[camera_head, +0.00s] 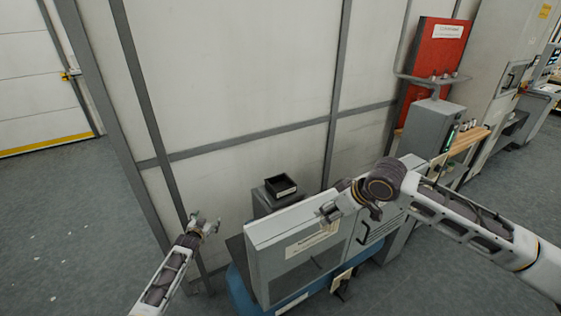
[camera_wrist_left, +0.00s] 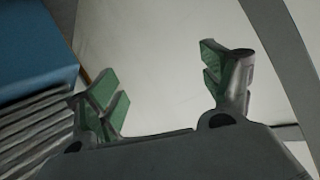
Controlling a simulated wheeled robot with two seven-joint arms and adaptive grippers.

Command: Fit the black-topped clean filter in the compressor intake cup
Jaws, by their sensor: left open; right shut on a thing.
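The compressor appears to be the grey box-shaped unit (camera_head: 262,262) on a blue base (camera_head: 240,292) in the head view. My left gripper (camera_head: 207,226) is open and empty, left of the unit and apart from it. In the left wrist view its green-padded fingers (camera_wrist_left: 162,88) are spread with nothing between them. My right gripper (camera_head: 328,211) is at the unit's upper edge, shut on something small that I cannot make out. I cannot pick out the black-topped filter or the intake cup; the right wrist and forearm cover part of the unit.
A black open bin (camera_head: 281,186) sits on a grey stand behind the unit. A pale panelled wall (camera_head: 240,80) stands close behind. A red board (camera_head: 438,60) and grey cabinet (camera_head: 428,128) are at the right.

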